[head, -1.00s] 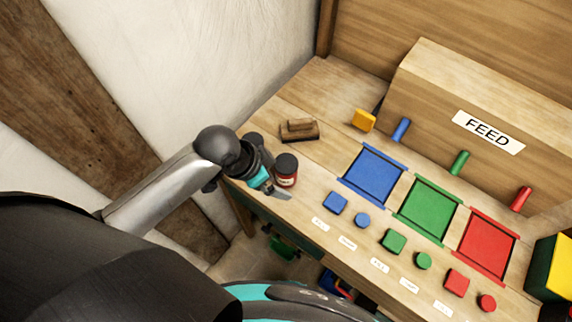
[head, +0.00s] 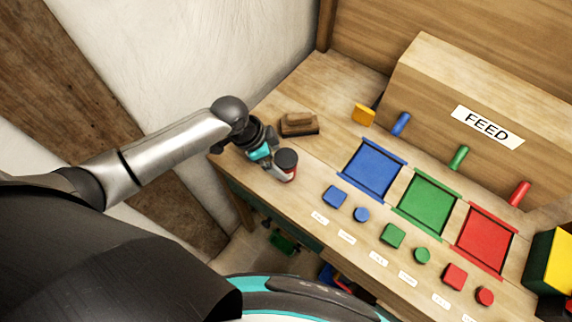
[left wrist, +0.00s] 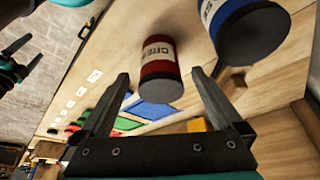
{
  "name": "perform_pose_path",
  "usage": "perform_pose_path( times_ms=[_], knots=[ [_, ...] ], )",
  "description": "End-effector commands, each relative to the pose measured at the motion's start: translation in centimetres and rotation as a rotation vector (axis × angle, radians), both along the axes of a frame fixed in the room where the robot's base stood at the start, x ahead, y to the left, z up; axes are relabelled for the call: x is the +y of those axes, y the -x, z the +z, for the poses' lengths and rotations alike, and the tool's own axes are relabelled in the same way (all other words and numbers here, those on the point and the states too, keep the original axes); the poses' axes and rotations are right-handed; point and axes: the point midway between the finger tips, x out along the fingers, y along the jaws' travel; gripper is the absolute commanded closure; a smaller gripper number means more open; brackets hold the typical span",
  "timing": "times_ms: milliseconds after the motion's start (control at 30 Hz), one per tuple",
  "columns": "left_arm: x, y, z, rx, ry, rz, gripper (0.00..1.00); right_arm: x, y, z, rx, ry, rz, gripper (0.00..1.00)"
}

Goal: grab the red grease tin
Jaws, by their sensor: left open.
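The red grease tin (head: 286,168) stands near the left end of the bench, with a dark lid and a pale label. In the left wrist view the red tin (left wrist: 160,72) appears between my finger lines, just beyond the tips; I see no contact. My left gripper (head: 270,161) is open and empty, close on the tin's left side in the head view. Its two fingers (left wrist: 160,88) are spread in the wrist view. A blue tin (left wrist: 248,28) stands beside the red one there; my arm seems to hide it in the head view.
A wooden brush-like block (head: 299,124) lies behind the tin. Blue (head: 372,171), green (head: 427,208) and red (head: 484,240) trays lie to the right, with small coloured pieces in front. A wooden FEED box (head: 470,105) stands behind. Bare bench lies right of the tin.

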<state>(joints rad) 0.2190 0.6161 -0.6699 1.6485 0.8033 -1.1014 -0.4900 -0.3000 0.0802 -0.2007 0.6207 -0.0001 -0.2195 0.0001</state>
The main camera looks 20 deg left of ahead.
Motion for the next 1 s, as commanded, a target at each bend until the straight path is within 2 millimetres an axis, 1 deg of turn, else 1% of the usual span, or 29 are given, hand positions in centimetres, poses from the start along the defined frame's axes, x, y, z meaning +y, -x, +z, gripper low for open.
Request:
perform_pose_path(
  times_ms=[33,267,500,600,733,933,967,1000],
  knots=[
    [-0.2,-0.1,-0.5,0.000,0.000,0.001,0.00,0.0,0.0,-0.1,0.000,0.000,0.000,0.08],
    [-0.6,-0.3,-1.5,-0.001,0.001,-0.001,0.00,0.0,0.0,-0.2,0.000,0.001,-0.001,0.08],
    [-1.5,-0.9,-4.4,0.000,0.001,0.002,0.00,-0.1,0.0,-0.6,0.000,0.001,-0.001,0.08],
    [-1.8,-1.1,-5.3,0.000,0.000,-0.001,0.00,-0.1,0.0,-0.8,0.000,0.001,-0.001,0.08],
    [-2.0,-1.2,-5.7,-0.002,-0.001,0.000,0.00,-0.1,0.0,-0.9,0.000,0.001,-0.001,0.08],
    [-2.0,-1.2,-5.7,-0.002,-0.001,-0.001,0.00,-0.1,0.0,-0.9,0.001,0.001,-0.001,0.08],
    [-2.0,-1.2,-5.7,-0.002,-0.001,0.000,0.01,-0.1,0.0,-0.9,0.001,0.001,-0.001,0.08],
    [-2.0,-1.2,-5.7,-0.002,-0.001,0.000,0.06,-0.1,0.0,-0.9,0.001,0.001,-0.001,0.08]
  ],
)
